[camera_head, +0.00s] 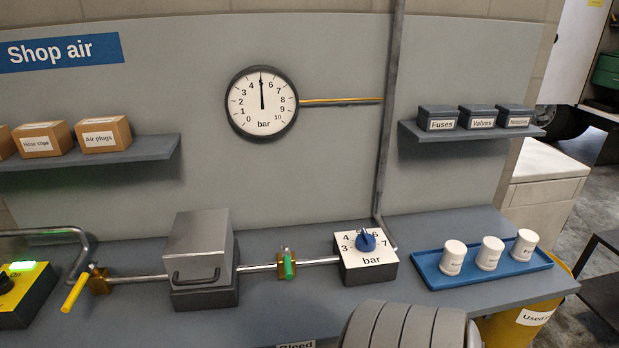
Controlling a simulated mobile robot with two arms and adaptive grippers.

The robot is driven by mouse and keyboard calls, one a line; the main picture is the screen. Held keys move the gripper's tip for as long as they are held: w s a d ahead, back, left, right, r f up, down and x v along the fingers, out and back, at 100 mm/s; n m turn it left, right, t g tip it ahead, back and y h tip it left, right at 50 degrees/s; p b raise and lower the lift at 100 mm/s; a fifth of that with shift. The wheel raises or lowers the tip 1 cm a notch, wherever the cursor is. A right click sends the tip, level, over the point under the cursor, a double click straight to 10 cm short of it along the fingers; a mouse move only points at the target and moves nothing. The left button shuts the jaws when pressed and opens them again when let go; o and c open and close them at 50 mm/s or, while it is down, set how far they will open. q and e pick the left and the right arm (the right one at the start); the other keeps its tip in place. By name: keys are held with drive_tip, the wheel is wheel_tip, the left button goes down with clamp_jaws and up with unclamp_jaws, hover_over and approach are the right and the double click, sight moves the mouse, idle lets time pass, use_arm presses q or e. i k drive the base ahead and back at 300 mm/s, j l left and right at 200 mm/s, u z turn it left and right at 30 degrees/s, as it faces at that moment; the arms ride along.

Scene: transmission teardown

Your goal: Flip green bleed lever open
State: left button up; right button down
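The green bleed lever (288,267) sits on a small brass valve in the pipe, between the grey metal box and the regulator. It is short in this view and points toward the bench front, across the pipe. A label reading "Bleed" (296,345) is partly cut off at the bottom edge. The round pressure gauge (262,103) on the wall has its needle straight up, at about 5 bar. Neither of my grippers is in view, and nothing visible touches the lever.
Left of the lever are the grey box (198,248) with a handle and a yellow lever (75,292). Right are the regulator's blue knob (366,242) and a blue tray (430,277) with 3 white containers. Shelves with boxes hang above.

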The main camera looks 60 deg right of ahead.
sight(286, 257)
drive_tip(key=l+z, duration=0.15)
drive_tip(key=z, duration=1.55)
drive_tip(key=i+j, duration=0.05)
